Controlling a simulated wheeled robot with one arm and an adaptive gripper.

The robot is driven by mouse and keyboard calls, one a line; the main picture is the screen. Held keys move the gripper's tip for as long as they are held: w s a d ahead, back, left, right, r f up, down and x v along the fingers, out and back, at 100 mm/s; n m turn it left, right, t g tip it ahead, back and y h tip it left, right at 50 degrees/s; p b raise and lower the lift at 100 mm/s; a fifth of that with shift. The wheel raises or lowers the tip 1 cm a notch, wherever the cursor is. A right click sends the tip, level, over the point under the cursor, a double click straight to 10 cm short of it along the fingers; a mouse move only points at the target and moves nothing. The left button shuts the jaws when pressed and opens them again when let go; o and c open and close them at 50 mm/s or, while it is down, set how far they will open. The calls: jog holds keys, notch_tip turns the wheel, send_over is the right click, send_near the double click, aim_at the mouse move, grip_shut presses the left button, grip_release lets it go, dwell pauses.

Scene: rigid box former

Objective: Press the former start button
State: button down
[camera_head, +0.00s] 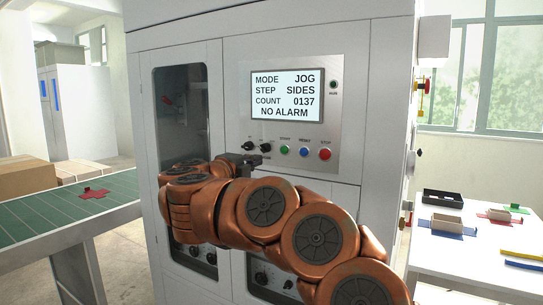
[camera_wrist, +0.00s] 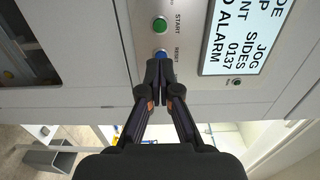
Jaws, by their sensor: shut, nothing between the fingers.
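The green START button (camera_head: 285,149) sits on the former's panel below the screen, left of the blue RESET button (camera_head: 304,151) and red STOP button (camera_head: 325,154). In the wrist view, START (camera_wrist: 160,25) is fully visible beyond my fingertips. My gripper (camera_wrist: 160,68) is shut and empty, its tips in line with RESET (camera_wrist: 161,55) and partly covering it. In the head view, my gripper (camera_head: 246,160) shows dark near the knobs, left of START. I cannot tell the gap between tips and panel.
The screen (camera_head: 287,95) reads MODE JOG, STEP SIDES, COUNT 0137, NO ALARM. Dark knobs (camera_head: 257,147) sit left of the buttons. A green conveyor (camera_head: 60,208) stands at left. A white table (camera_head: 470,250) with trays and coloured pieces stands at right.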

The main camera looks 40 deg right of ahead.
aim_at(284, 148)
jog(key=p+x, duration=0.3)
jog(key=x, duration=1)
jog(key=shift+d, duration=0.4)
jog(key=shift+w+d, duration=0.15)
jog(key=shift+d, duration=0.2)
jog(key=shift+d+r, duration=0.15)
jog(key=shift+r, duration=0.1)
